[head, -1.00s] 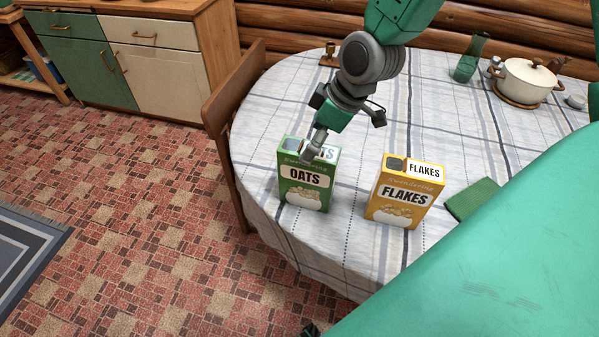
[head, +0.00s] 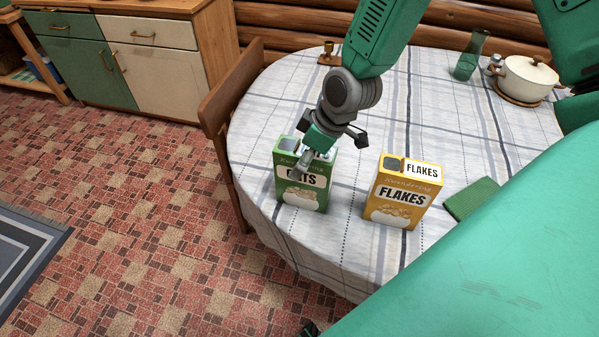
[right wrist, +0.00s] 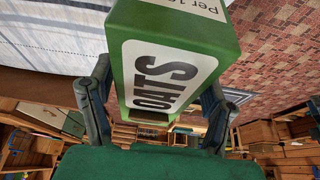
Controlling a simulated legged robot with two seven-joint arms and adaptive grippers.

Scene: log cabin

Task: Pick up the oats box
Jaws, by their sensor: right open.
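The green oats box (head: 302,195) stands upright on the table near its front left edge. My right gripper (head: 309,158) comes down from above at the top of the box, and one finger covers part of the front lettering. In the right wrist view the oats box (right wrist: 165,65) lies between the two spread fingers of the gripper (right wrist: 157,108), one on each side. The gripper is open; contact with the box is not clear. My left gripper is not seen.
A yellow flakes box (head: 400,200) stands just right of the oats box. A white pot (head: 527,80), a green glass carafe (head: 468,58) and a candle holder (head: 329,55) stand farther back. A wooden chair (head: 222,100) is at the left.

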